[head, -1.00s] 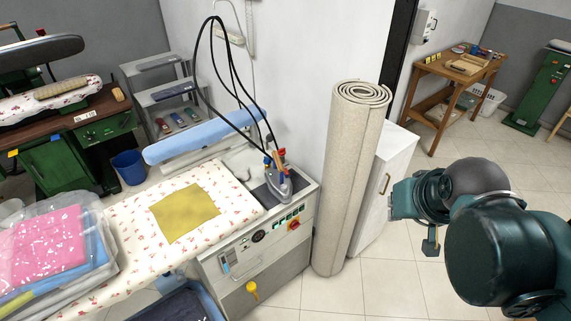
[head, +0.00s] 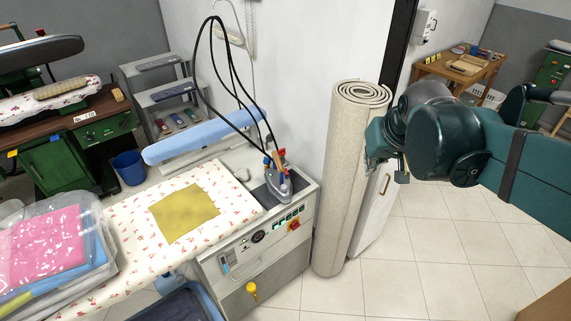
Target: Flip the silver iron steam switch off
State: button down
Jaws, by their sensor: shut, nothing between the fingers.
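The silver iron (head: 284,188) stands on a dark rest pad at the right end of the ironing table, with a wooden handle, red and blue parts, and black cables rising from it. Labels and switch positions are too small to read. My gripper (head: 373,155) is shut and empty, in front of the carpet roll's upper right, well right of the iron and apart from the panel. Its fingertips are partly hidden.
A tall rolled carpet (head: 345,190) stands between my gripper and the panel. A white cabinet (head: 376,215) is behind it. A patterned cover (head: 140,225) with a yellow cloth (head: 184,213) lies on the table.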

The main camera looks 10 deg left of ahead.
jog(key=w+a+f+n+g, duration=0.1)
jog(key=w+a+f, duration=0.2)
jog(key=w+a, duration=0.5)
jog(key=w+a+f+n, duration=0.1)
jog(key=w+a+f, duration=0.2)
jog(key=w, duration=0.9)
jog(key=w+a+f+n+g+b, duration=0.1)
jog(key=w+a+f, duration=1.3)
jog(key=f, duration=0.2)
jog(key=shift+w+a+f+g+y, duration=0.2)
jog(key=shift+w+g+y, duration=0.1)
jog(key=shift+g, duration=0.1)
jog(key=x, duration=1.1)
jog(key=shift+f, duration=0.35)
jog(key=shift+x, duration=1.05)
jog(key=shift+s+d+f, duration=0.1)
jog(key=shift+s+f, duration=0.05)
